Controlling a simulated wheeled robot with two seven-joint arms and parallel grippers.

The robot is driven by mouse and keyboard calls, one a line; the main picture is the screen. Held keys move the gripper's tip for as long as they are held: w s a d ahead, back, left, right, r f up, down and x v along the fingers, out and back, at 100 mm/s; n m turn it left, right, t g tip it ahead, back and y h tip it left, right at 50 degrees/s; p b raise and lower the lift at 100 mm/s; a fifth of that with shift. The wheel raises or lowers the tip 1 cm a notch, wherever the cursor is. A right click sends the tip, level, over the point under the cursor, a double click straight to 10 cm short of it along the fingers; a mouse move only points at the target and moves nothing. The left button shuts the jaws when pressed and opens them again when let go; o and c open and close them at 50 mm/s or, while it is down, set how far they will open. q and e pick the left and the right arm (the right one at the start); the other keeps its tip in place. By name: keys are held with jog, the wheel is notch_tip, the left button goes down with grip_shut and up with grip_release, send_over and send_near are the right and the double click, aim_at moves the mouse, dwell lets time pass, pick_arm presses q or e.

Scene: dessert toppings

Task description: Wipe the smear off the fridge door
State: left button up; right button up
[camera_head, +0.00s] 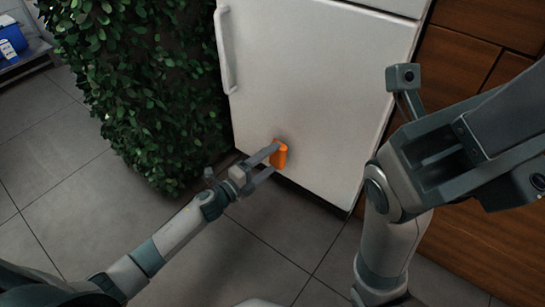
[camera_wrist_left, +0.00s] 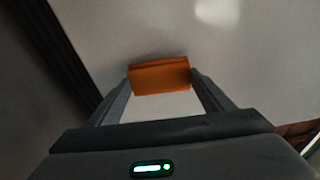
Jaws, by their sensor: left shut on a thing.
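The white fridge door (camera_head: 315,75) stands in the upper middle of the head view, with a vertical handle (camera_head: 225,50) on its left edge. My left gripper (camera_head: 271,158) is shut on an orange sponge (camera_head: 280,156) low on the left part of the door. The sponge (camera_wrist_left: 160,76) sits between both fingers in the left wrist view, against or very near the door. A faint dark patch (camera_head: 279,141) shows just above the sponge; I cannot tell smear from shadow. My right arm is folded at the right; its finger opening is unclear.
A leafy green hedge (camera_head: 140,80) stands left of the fridge. Brown wooden cabinets (camera_head: 455,75) are on the right. A blue container (camera_head: 12,38) sits on a shelf at far left. The grey tiled floor (camera_head: 80,190) is clear at left.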

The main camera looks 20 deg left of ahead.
pick_arm(q)
jog(key=shift+d+p+v, duration=0.15)
jog(key=shift+p+v, duration=0.05)
jog(key=shift+v, duration=0.9)
jog(key=shift+d+p+v, duration=0.15)
jog(key=shift+v, duration=0.95)
jog(key=shift+s, duration=0.2)
jog(key=shift+v, duration=1.45)
jog(key=shift+s+d+p, duration=0.1)
jog(key=shift+p, duration=0.2)
